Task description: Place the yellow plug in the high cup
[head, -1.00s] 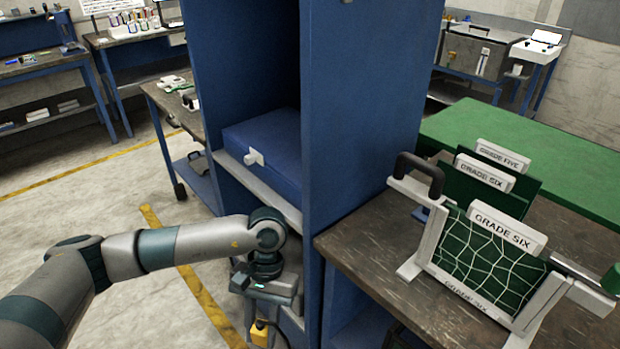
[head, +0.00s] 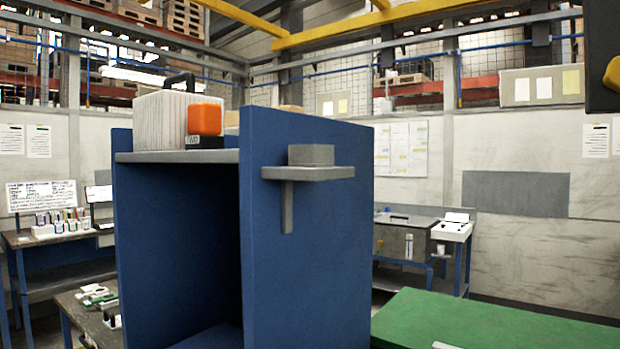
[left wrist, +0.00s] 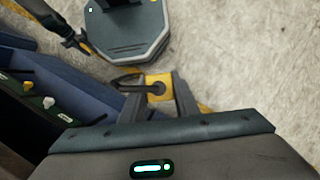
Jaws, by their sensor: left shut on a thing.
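The yellow plug (left wrist: 155,79), with a dark round middle, shows in the left wrist view. My left gripper (left wrist: 158,92) is shut on it, with one grey finger on each side. A dark loop, perhaps a cable, is beside the plug on the left. In the head view a small grey box-shaped holder (head: 311,155), which looks like the high cup, stands on a grey bracket shelf (head: 325,173) on the outer side of the blue cabinet. Its opening is hidden at this angle. Neither gripper shows in the head view.
The blue cabinet (head: 290,280) fills the middle of the head view. A ribbed white block (head: 160,120) and an orange box (head: 205,118) stand on its top shelf. A green surface (head: 480,325) is at the lower right. Blue panels (left wrist: 75,85) lie left of the plug in the left wrist view.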

